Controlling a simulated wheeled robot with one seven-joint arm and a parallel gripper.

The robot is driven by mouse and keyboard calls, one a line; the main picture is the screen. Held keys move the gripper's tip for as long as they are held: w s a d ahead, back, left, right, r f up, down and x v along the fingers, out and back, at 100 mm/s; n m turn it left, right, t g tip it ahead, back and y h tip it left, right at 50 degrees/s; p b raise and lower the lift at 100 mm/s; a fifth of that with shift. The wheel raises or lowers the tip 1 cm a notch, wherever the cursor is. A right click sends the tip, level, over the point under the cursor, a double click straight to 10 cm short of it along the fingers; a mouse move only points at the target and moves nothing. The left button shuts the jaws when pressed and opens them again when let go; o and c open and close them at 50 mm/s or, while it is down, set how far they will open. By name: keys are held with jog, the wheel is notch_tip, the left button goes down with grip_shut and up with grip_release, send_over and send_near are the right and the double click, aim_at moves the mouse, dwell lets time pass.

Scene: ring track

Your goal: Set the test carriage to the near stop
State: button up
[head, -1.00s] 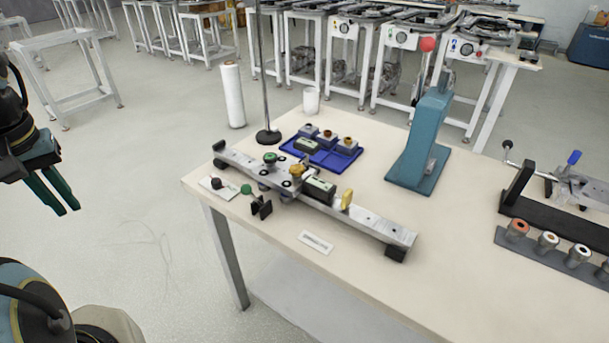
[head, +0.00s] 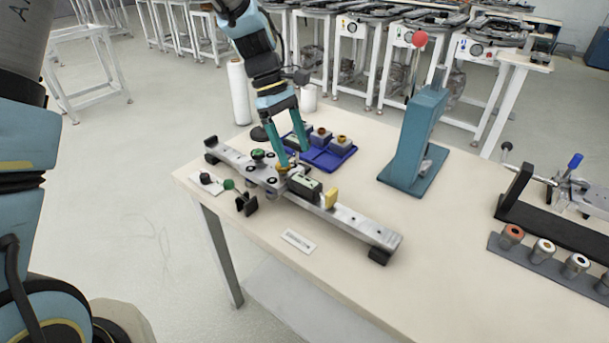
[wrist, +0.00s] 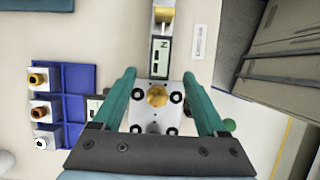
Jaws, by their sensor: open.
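The test carriage is a pale plate with several black rollers and a brass knob (wrist: 157,95) on top. It sits on a long metal rail (head: 345,225). My gripper (head: 293,157) is open above the carriage, its teal fingers pointing down. In the wrist view the fingers (wrist: 158,74) stand either side of the knob, apart from it. A dark block with a pale, marked top (head: 305,187) is on the rail beside the carriage, with a yellow piece (head: 331,198) just beyond. A green knob (head: 258,154) is on the carriage's other side. Finger height over the plate is unclear.
A blue tray (head: 330,161) with several small parts lies behind the rail. A green-ball lever (head: 228,184) and a black bracket (head: 246,204) stand in front. A teal press (head: 415,140) is to the right.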

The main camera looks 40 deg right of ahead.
aim_at(304, 180)
jog(key=p+x, duration=0.1)
jog(key=x, duration=0.6)
jog(key=shift+s+f, duration=0.1)
jog(key=shift+f, duration=0.25)
grip_shut()
dwell(1.1)
